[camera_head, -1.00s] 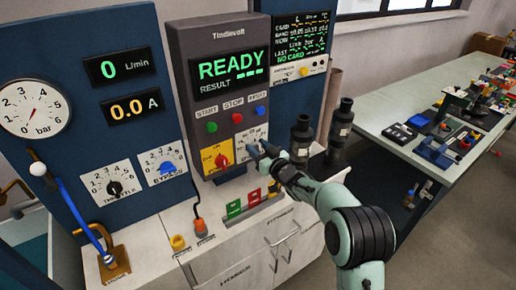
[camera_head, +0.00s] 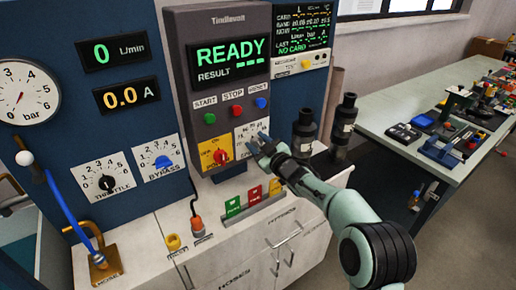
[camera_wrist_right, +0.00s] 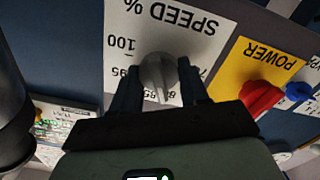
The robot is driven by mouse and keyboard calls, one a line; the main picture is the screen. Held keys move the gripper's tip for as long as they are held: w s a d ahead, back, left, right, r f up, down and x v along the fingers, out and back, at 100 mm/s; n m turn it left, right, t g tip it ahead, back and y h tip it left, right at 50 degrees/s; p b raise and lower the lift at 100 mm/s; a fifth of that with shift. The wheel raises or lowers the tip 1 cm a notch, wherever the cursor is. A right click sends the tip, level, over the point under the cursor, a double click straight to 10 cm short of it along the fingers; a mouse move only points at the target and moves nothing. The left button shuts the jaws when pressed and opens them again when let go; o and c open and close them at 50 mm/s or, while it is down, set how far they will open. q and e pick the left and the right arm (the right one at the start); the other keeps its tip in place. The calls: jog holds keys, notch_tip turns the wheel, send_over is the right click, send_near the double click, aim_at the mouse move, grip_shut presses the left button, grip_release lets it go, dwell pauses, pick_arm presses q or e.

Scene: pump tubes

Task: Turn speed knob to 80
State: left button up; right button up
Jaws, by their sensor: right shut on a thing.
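The speed knob (camera_wrist_right: 158,75) is grey, with a pointer, and sits on the white SPEED % plate (camera_wrist_right: 165,28). In the right wrist view, which shows the plate upside down, its pointer is directed down towards the 85 and 80 marks; the exact reading is unclear. My right gripper (camera_wrist_right: 160,88) is shut on the knob, with one dark finger on each side of it. In the head view the right gripper (camera_head: 257,145) is at the plate (camera_head: 249,131), and its fingers hide the knob there. My left gripper is not in view.
The red power knob (camera_head: 220,156) on its yellow plate is close beside the speed plate. START, STOP and RESET buttons (camera_head: 237,110) are above. The display (camera_head: 231,57) reads READY. Dark cylinders (camera_head: 304,132) stand right of the panel, near my arm.

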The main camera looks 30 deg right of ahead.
jog(key=shift+n, duration=0.5)
jog(key=o, duration=1)
jog(key=shift+o, duration=0.2)
jog(key=shift+s+b, duration=0.1)
jog(key=shift+b, duration=0.2)
jog(key=s+d+b, duration=0.1)
jog(key=s, duration=1.2)
jog(key=shift+b, duration=0.3)
jog(key=shift+s, duration=0.1)
jog(key=shift+f, duration=0.1)
